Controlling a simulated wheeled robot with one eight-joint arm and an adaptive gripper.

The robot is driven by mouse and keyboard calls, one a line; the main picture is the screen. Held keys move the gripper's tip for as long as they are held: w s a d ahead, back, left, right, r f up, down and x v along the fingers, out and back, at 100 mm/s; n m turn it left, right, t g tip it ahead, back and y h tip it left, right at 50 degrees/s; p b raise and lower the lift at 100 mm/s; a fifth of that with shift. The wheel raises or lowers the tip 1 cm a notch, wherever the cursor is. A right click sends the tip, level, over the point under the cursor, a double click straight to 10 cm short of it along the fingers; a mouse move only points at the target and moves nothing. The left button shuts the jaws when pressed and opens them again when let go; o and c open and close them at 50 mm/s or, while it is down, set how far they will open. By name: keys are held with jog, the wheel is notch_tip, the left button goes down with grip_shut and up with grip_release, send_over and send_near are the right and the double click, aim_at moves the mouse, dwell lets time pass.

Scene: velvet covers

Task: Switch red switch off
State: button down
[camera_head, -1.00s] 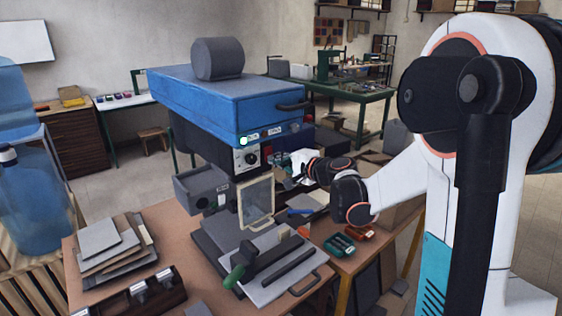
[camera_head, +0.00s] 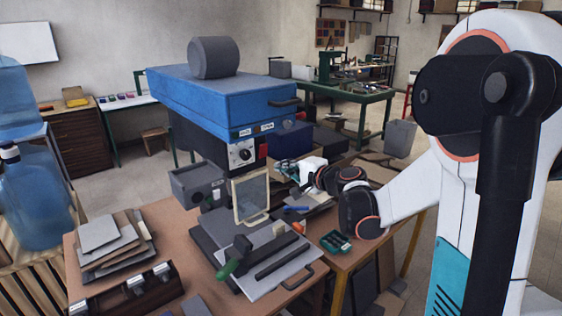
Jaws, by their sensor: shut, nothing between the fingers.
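A blue machine (camera_head: 220,100) with a dark lower body stands at the centre of the workbench. Its front has a silver panel with a round dial (camera_head: 242,154) and small labels above it. A small red part (camera_head: 263,151), which looks like the red switch, sits just right of the dial; its position, on or off, is too small to tell. My gripper (camera_head: 284,167) is to the right of the red part and appears apart from it. Its fingers are small and partly lost against the clutter behind; they look shut and empty.
A framed clear panel (camera_head: 251,196) stands in front of the machine, above a grey plate (camera_head: 268,262) with a green-handled lever. A grey box (camera_head: 198,184) is at the left. Stacked sheets (camera_head: 112,245) lie front left. A green-and-black item (camera_head: 336,242) lies below my arm.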

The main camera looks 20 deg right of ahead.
jog(key=s+d+f, duration=0.1)
jog(key=s, duration=0.6)
jog(key=shift+d+f+p, duration=0.35)
jog(key=shift+p, duration=0.05)
